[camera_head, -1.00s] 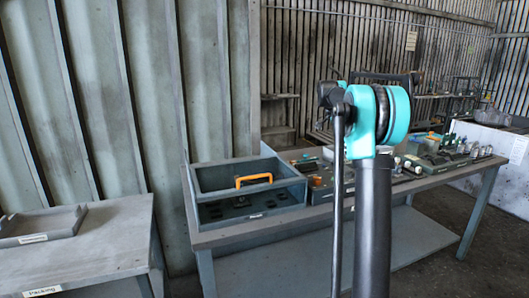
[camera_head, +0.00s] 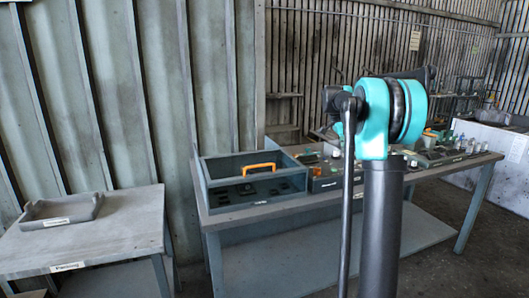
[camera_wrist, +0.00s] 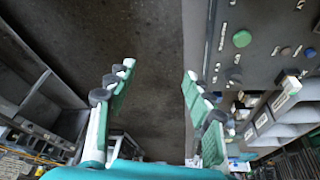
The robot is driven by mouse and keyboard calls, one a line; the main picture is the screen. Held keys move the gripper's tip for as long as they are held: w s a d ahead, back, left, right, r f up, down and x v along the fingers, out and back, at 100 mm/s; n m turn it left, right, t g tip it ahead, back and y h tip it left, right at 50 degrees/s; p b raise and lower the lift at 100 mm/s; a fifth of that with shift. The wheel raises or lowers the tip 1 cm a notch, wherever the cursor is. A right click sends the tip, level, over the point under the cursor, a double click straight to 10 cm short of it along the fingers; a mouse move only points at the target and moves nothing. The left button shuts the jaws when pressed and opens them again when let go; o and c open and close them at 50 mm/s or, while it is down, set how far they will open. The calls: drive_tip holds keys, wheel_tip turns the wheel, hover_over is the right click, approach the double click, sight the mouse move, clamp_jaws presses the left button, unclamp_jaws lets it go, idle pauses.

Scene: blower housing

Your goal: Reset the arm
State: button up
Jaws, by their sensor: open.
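My arm (camera_head: 380,215) stands upright in the middle of the head view, with a teal joint at its top. It hides part of the workbench behind it. My gripper is not visible in the head view. In the wrist view my gripper (camera_wrist: 155,85) is open, its two green and grey fingers wide apart. Nothing is between the fingers; dark floor shows behind them.
A grey workbench (camera_head: 235,212) holds a grey bin (camera_head: 270,198) with an orange handle (camera_head: 257,168) and several small parts on its right. A smaller table (camera_head: 110,232) with a shallow tray (camera_head: 62,211) stands at left.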

drive_tip(key=s+a+f+n+t+y, duration=0.1)
drive_tip(key=s+a+f+n, duration=0.3)
drive_tip(key=s, duration=0.8)
drive_tip(key=s+a+f+n+t+y, duration=0.1)
drive_tip(key=s+a+f+n+t, duration=0.1)
drive_tip(key=s+a+f+n, duration=0.3)
drive_tip(key=s+a+f+n+t+y, duration=0.1)
drive_tip(key=s+a+f+n+y, duration=0.1)
drive_tip(key=s+a+f+n, duration=0.3)
drive_tip(key=s+f+n, duration=0.4)
drive_tip(key=s+f, duration=0.7)
drive_tip(key=s, duration=0.3)
drive_tip(key=shift+s+a+f, duration=0.2)
drive_tip(key=shift+s+f, duration=0.1)
drive_tip(key=shift+s, duration=0.05)
